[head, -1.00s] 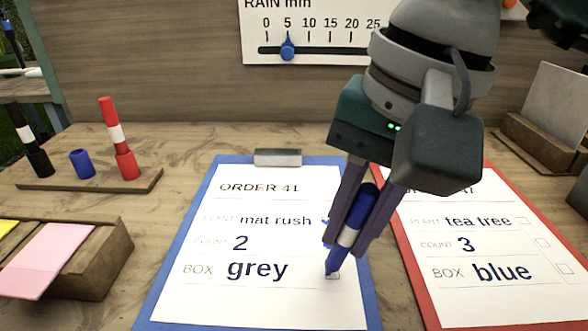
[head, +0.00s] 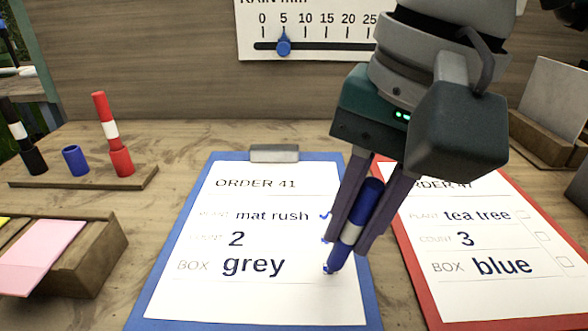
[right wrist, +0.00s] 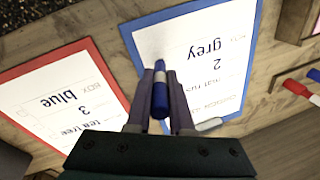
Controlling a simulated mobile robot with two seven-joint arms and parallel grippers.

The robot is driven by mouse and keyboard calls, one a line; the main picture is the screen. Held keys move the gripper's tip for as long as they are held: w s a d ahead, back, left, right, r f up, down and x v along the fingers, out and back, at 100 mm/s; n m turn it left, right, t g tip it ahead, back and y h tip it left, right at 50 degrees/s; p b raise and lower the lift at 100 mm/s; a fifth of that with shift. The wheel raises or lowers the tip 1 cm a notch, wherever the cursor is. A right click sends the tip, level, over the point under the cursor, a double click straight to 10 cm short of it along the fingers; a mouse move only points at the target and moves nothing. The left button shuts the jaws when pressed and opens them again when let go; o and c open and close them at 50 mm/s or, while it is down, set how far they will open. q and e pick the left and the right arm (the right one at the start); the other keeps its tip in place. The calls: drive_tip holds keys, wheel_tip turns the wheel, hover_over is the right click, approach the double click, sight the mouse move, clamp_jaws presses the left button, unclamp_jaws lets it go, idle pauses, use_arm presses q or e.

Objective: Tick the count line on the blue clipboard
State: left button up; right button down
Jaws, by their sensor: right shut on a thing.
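The blue clipboard (head: 217,171) lies on the bench with a white sheet headed ORDER 41, listing mat rush, count 2 and box grey. My right gripper (head: 349,246) is shut on a blue pen (head: 367,203), tilted with its tip down at the right end of the BOX line. Blue marks show at the right ends of the PLANT and COUNT lines, and a blue mark shows by the pen tip on the BOX line. The fingers partly cover this column. The right wrist view also shows the pen (right wrist: 160,95) between the fingers. My left gripper is not in view.
A red clipboard (head: 424,300) with its own sheet lies close on the right. A pen stand (head: 85,177) at the left holds a black pen, a red pen (head: 101,112) and an empty-looking blue cap (head: 75,160). A wooden block with pink notes (head: 42,255) sits at front left.

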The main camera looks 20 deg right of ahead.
drive_tip(key=shift+w+d, duration=0.1)
idle(0.3)
drive_tip(key=shift+w+d+b, duration=0.25)
drive_tip(key=shift+b, duration=0.1)
drive_tip(key=shift+w+d, duration=0.1)
drive_tip(key=shift+d, duration=0.05)
drive_tip(key=shift+b, duration=0.4)
drive_tip(key=shift+r, duration=0.1)
idle(0.4)
drive_tip(key=shift+w+p+v, duration=0.2)
drive_tip(key=shift+p+v, duration=0.45)
drive_tip(key=shift+v, duration=0.75)
